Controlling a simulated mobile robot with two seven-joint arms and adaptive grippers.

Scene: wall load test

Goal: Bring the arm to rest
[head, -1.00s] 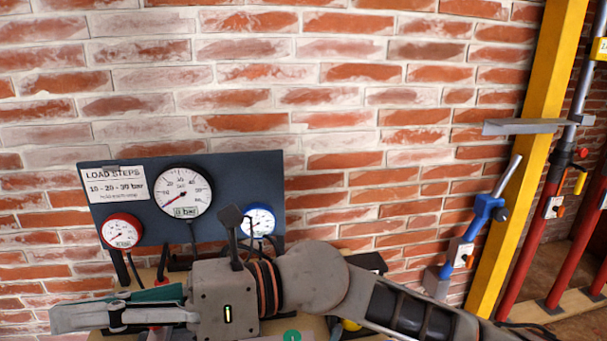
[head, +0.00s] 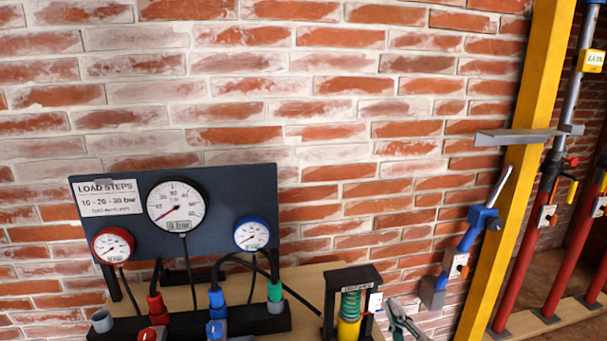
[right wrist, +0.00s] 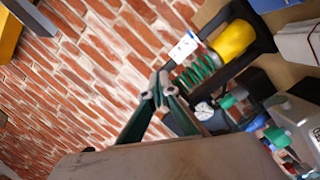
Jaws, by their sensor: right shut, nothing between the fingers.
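My right gripper (head: 396,312) shows at the bottom edge of the head view, to the right of the black stand with the green spring. Only its grey and green fingers are in the picture; the rest of the arm is below the frame. In the right wrist view the fingertips (right wrist: 157,88) meet, shut with nothing between them. They appear in front of the brick wall, near the spring stand in the picture; I cannot tell the exact gap. My left gripper is not in view.
A dark gauge panel (head: 215,212) stands behind a black valve block (head: 262,316) with hoses. A black stand holds a green spring (head: 350,303) and a yellow cylinder (head: 348,329). A blue prop (head: 466,240) leans near a yellow post (head: 516,200). Red props (head: 521,248) stand farther right.

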